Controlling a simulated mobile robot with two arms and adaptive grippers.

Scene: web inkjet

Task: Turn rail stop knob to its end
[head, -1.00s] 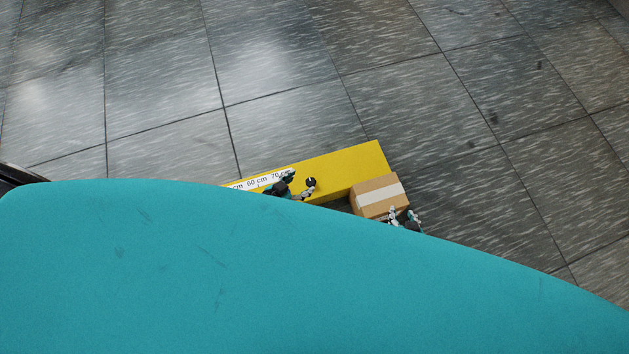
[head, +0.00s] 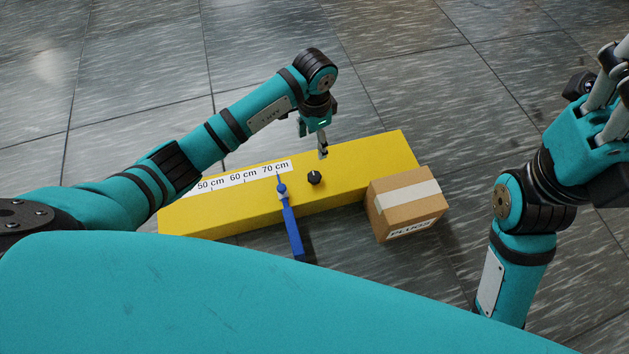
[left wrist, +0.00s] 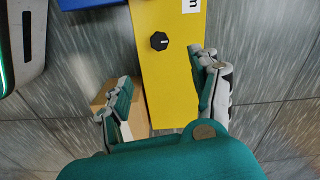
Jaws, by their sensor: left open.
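The black knob (head: 314,177) sits on top of the yellow rail (head: 370,155), right of a blue stop (head: 291,228). In the left wrist view the knob (left wrist: 159,41) shows a white pointer line that lies roughly crosswise. My left gripper (head: 323,150) hangs above the rail, just behind the knob in the head view. In the left wrist view its fingers (left wrist: 163,75) are spread wide and empty, with the knob ahead of them, apart from both. My right gripper (head: 606,95) is raised at the right edge, partly cut off; its opening is unclear.
A white scale (head: 240,178) on the rail reads 50 cm to 70 cm, with the stop near the 70 cm mark. A taped cardboard box (head: 408,203) stands against the rail's right front. The tiled floor (head: 430,110) behind is clear.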

